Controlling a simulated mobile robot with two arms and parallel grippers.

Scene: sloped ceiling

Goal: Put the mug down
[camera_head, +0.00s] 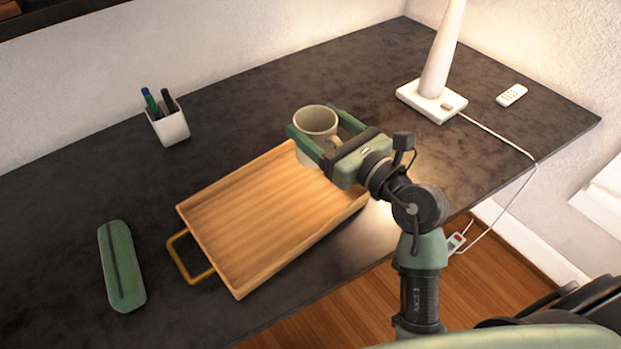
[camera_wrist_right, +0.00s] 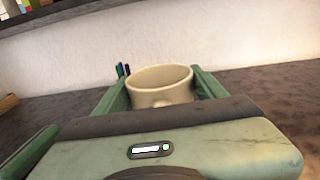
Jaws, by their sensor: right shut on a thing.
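A cream mug (camera_head: 316,122) is upright at the far right end of the wooden tray (camera_head: 262,222). My right gripper (camera_head: 318,142) is shut on the mug, with one green finger on each side of it. In the right wrist view the mug (camera_wrist_right: 160,84) stands between the two fingers of the right gripper (camera_wrist_right: 160,92). The gripper and tray edge hide the mug's lower part, so I cannot tell whether it touches the tray or is just above it. My left gripper is not in view.
A white pen cup (camera_head: 170,127) stands at the back left. A green case (camera_head: 121,266) lies left of the tray's brass handle (camera_head: 184,262). A white lamp (camera_head: 432,98) with a cable and a remote (camera_head: 512,95) are at the right. The dark desk (camera_head: 240,105) is clear behind the tray.

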